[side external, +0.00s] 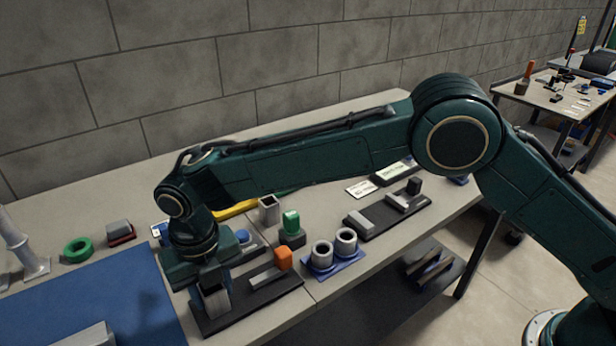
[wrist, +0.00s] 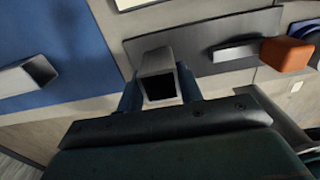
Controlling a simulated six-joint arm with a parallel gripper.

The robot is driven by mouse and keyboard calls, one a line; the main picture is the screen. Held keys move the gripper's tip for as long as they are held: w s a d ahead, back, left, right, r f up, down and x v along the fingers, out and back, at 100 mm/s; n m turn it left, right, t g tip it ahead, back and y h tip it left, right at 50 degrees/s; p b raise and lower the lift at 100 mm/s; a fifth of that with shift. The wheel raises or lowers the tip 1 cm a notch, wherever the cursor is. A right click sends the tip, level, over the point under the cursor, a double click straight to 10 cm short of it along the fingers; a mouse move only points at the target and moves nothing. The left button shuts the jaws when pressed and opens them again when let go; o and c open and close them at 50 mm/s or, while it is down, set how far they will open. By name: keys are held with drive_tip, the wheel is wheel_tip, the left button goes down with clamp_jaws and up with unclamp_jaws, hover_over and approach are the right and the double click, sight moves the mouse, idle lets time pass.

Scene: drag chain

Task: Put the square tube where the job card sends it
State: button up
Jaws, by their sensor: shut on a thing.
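My gripper (side external: 212,288) is shut on a grey square tube (side external: 215,304), at the left end of a dark board (side external: 245,307). In the wrist view the tube (wrist: 157,62) sits between the two fingers (wrist: 160,88), its dark open end facing the camera. I cannot tell whether it touches the board. A second grey square tube (wrist: 28,77) lies on the blue mat (side external: 95,290). Another square tube (side external: 269,209) stands upright behind the boards. White cards (side external: 361,188) lie at the back; their print is too small to read, so I cannot tell which is the job card.

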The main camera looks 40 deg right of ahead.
drive_tip(key=o, duration=1.3)
drive_tip(key=shift+o, duration=0.2)
wheel_tip(320, 180, up, 14)
idle(0.5)
